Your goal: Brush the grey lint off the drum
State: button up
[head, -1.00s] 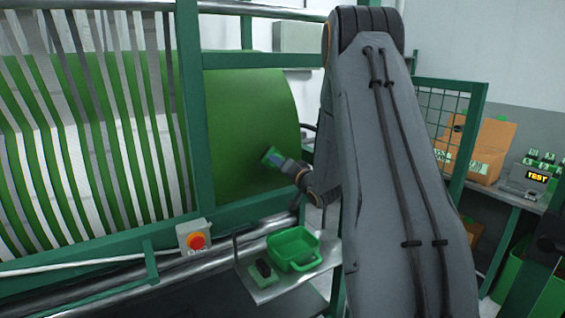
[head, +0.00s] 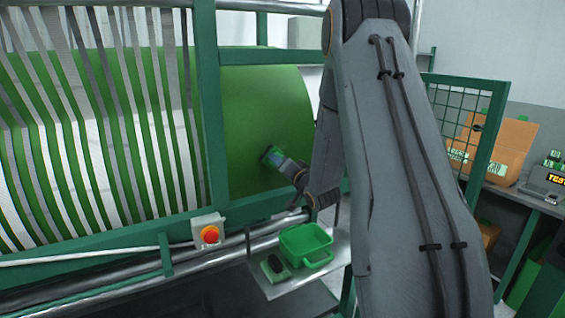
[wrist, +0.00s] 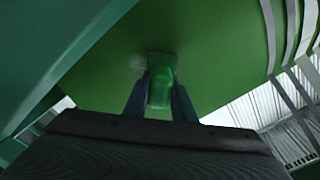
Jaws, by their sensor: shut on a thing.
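The green drum (head: 265,105) fills the middle behind the frame and is the broad green surface in the wrist view (wrist: 215,50). My gripper (head: 274,157) is at the lower right part of the drum face. In the wrist view its two dark fingers are shut on a green brush handle (wrist: 160,90). The brush's far end is at or very near the drum; bristles are hidden, so I cannot tell contact for sure. A faint pale grey patch, likely lint (wrist: 137,62), shows on the drum just left of the brush's far end.
A green frame post (head: 210,100) stands left of my gripper, with white and green webbing strips (head: 95,140) beyond. Below are a red stop button (head: 209,235), a green bin (head: 305,245) and a small black-and-green item (head: 274,266) on a shelf. A mesh gate (head: 450,130) stands right.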

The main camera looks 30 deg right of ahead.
jog(key=shift+r+p, duration=0.55)
jog(key=shift+r, duration=0.5)
jog(key=d, duration=1)
jog(key=shift+w+d, duration=0.2)
jog(key=shift+d, duration=0.05)
jog(key=s+p, duration=0.2)
jog(key=s, duration=0.4)
dwell(0.4)
jog(key=shift+d, duration=0.1)
jog(key=s+p, duration=0.1)
jog(key=s, duration=0.2)
jog(key=shift+f, duration=0.1)
dwell(0.4)
jog(key=shift+d, duration=0.15)
dwell(0.4)
